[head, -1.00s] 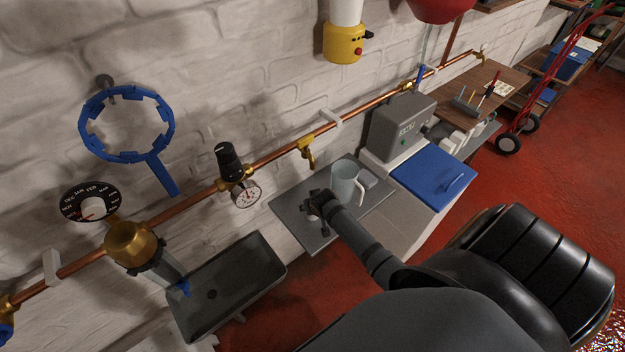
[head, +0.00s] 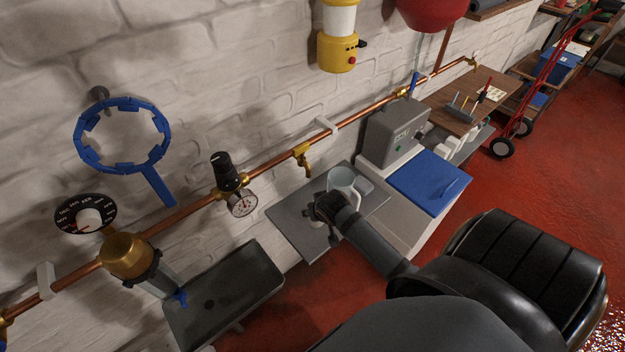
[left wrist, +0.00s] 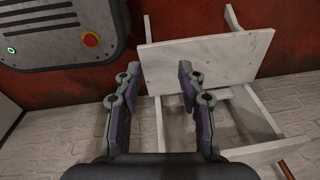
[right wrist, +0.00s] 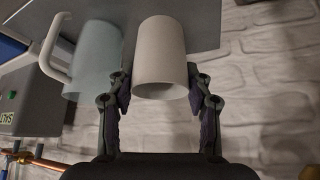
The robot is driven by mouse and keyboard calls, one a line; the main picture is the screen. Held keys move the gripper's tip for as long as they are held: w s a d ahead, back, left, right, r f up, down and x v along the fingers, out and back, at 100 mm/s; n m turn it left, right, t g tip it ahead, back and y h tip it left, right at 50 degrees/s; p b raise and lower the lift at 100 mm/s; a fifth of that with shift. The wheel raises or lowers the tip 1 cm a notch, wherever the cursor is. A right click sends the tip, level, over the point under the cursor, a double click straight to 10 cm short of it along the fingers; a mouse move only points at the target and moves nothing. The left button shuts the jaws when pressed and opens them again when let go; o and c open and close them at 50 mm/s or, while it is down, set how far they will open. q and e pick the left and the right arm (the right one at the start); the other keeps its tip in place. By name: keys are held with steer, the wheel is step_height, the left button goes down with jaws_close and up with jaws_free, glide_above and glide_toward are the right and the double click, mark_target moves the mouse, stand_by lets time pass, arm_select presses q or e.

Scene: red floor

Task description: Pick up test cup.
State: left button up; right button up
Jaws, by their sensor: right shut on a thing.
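The white test cup (right wrist: 160,48) is between the fingers of my right gripper (right wrist: 159,84) in the right wrist view, with a fingertip at each side near its rim. My right gripper (head: 326,208) is shut on the cup. In the head view it is over the grey shelf plate (head: 292,215), and only a small pale part of the cup shows below it. Whether the cup touches the plate is unclear. My left gripper (left wrist: 158,80) is open and empty; it is outside the head view.
A translucent jug (head: 342,181) with a handle stands close beside my right gripper; it also shows in the right wrist view (right wrist: 92,60). A copper pipe with a brass tap (head: 301,158) runs along the wall behind. A dark sink (head: 225,295) is at left, a blue lid (head: 428,182) at right.

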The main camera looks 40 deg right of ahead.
steer(key=s+a+r, duration=0.1)
steer(key=s+r, duration=0.2)
steer(key=s, duration=0.5)
steer(key=shift+a+r, duration=0.25)
steer(key=shift+s, duration=0.1)
